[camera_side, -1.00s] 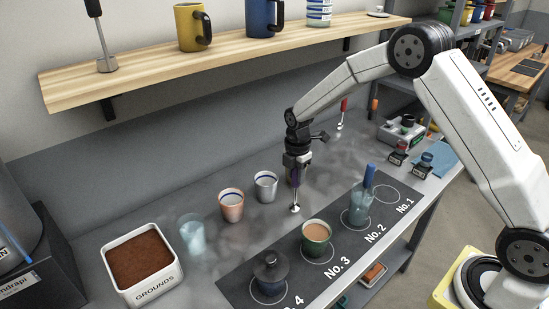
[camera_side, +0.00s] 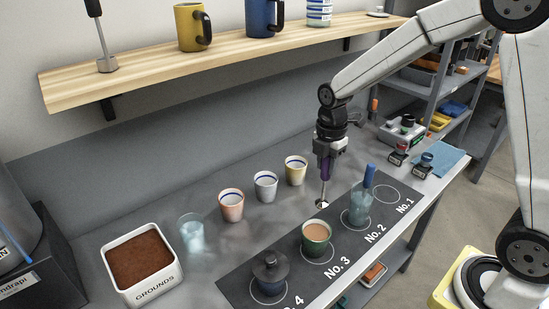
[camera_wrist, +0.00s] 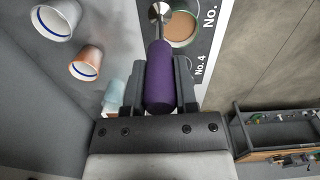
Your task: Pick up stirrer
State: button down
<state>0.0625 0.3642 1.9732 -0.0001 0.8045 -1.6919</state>
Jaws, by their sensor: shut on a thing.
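My gripper (camera_side: 326,153) points down at the middle of the bench, shut on the purple handle of the stirrer (camera_side: 325,168). The stirrer hangs upright below it, with a thin metal shaft and a round metal foot. The foot shows near the mat's back edge, behind the tan-filled green cup; I cannot tell whether it touches the surface. In the wrist view the purple stirrer handle (camera_wrist: 163,78) sits between both fingers of my gripper (camera_wrist: 160,95), its metal end pointing away toward the tan-filled cup.
A dark numbered mat (camera_side: 345,238) holds a green cup (camera_side: 316,240), a blue-grey glass with a blue-topped item (camera_side: 359,208) and a dark lidded pot (camera_side: 270,275). Several small cups line the back, including a cream one (camera_side: 296,170). A grounds bin (camera_side: 143,262) stands left; a shelf (camera_side: 220,60) runs above.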

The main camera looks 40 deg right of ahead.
aim_at(324, 174)
jog(key=shift+s+r, duration=0.25)
jog(key=shift+s, duration=0.35)
jog(key=shift+s+r, duration=0.3)
jog(key=shift+s, duration=0.3)
jog(key=shift+s+r, duration=0.25)
jog(key=shift+s, duration=0.35)
jog(key=shift+a, duration=0.15)
jog(key=a, duration=0.4)
jog(key=shift+w+a+r, duration=0.1)
jog(key=shift+w+a, duration=0.05)
jog(key=shift+a, duration=0.15)
jog(key=shift+f, duration=4.5)
